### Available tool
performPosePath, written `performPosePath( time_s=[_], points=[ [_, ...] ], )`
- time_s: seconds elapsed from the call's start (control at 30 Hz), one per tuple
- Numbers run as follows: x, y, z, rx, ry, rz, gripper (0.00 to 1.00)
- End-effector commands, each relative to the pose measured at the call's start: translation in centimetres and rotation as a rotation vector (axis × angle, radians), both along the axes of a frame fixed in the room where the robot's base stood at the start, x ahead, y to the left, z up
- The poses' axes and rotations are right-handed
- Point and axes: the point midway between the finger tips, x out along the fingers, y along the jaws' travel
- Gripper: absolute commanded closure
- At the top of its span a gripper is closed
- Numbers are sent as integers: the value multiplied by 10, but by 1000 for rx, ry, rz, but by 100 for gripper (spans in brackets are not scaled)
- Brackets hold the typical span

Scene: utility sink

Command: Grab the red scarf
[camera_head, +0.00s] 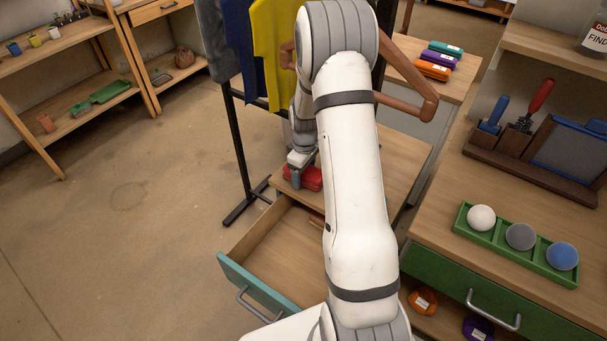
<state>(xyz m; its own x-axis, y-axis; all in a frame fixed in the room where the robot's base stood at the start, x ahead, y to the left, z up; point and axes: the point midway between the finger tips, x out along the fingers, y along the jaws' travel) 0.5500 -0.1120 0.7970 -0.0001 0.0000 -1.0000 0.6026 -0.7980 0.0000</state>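A red folded item (311,179), which looks like the red scarf, lies on the wooden top of the low cabinet behind the open drawer. My gripper (296,180) points down at its left end, touching or just in front of it. My white arm hides its right side. The fingers are small and partly merged with the item, so I cannot tell whether they are open or closed on it.
A teal-fronted drawer (262,286) stands open below the gripper. A black rack (240,150) with hanging clothes (272,50) stands behind. A brown bent bar (412,98) is close to my arm. At right, a workbench (425,225) holds a green ball tray (510,250).

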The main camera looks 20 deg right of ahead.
Motion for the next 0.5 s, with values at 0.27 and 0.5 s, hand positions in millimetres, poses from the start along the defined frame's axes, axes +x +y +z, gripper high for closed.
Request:
performPosePath(
  time_s=[0.27, 0.5],
  points=[
    [0, 0, 0, 0, 0, 1, 51],
    [0, 1, 0, 0, 0, 1, 68]
  ],
)
